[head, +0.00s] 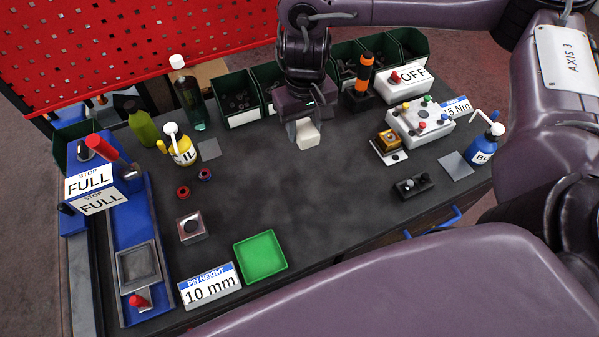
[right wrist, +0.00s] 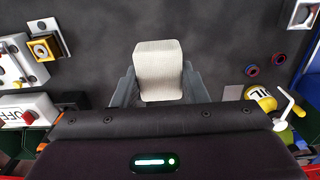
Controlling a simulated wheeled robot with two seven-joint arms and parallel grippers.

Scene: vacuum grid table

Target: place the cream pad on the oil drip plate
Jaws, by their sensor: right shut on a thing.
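The cream pad (head: 308,135) is a small pale block held in my right gripper (head: 303,127), over the back middle of the dark table. In the right wrist view the cream pad (right wrist: 158,68) sits between the two grey fingers of my right gripper (right wrist: 160,88), which is shut on it. The oil drip plate (head: 209,149) is a thin grey square beside the yellow oil bottle (head: 181,148), to the left of the gripper. The plate (right wrist: 232,93) shows partly in the right wrist view, bare where seen. My left gripper is not in view.
A similar grey plate (head: 455,165) lies by the blue bottle (head: 483,146). Red and purple rings (head: 183,192) lie in front of the oil plate. A tall green bottle (head: 190,95) and dark bins (head: 237,97) stand behind. The table's middle is clear.

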